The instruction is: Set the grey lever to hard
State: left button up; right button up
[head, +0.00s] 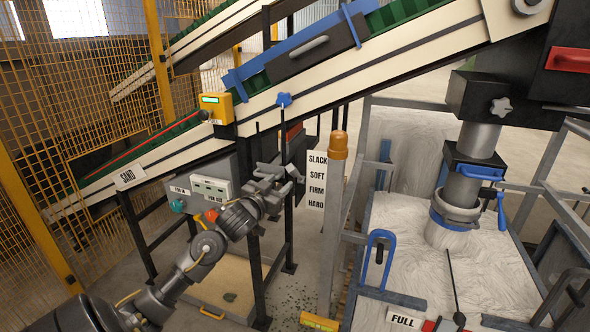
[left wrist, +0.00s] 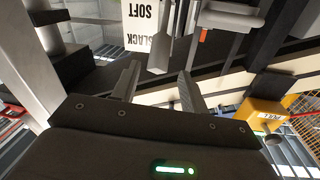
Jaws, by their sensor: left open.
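A white sign (head: 316,192) reads SLACK, SOFT, FIRM, HARD from top to bottom. It shows upside down in the left wrist view (left wrist: 146,28), with only SLACK and SOFT visible. My left gripper (head: 284,182) is raised just left of the sign, around the height of its middle words. In the left wrist view its two fingers (left wrist: 158,86) are apart with nothing between their tips. A flat grey bar, apparently the grey lever (left wrist: 160,52), lies just beyond the finger gap beside the sign. In the head view I cannot separate the lever from the gripper. My right gripper is not in view.
A dark conveyor post stands close by my left gripper. An orange-capped post (head: 338,146) is right of the sign. A yellow box (head: 216,107) and grey control box (head: 211,188) are to the left. A bin with a FULL label (head: 403,320) is at right.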

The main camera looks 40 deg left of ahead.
aim_at(295, 169)
pick_arm(q)
jog(key=p+x, duration=0.2)
jog(key=x, duration=0.9)
jog(key=shift+f+p, duration=0.1)
jog(key=shift+p, duration=0.25)
jog(key=c, duration=0.9)
grip_shut()
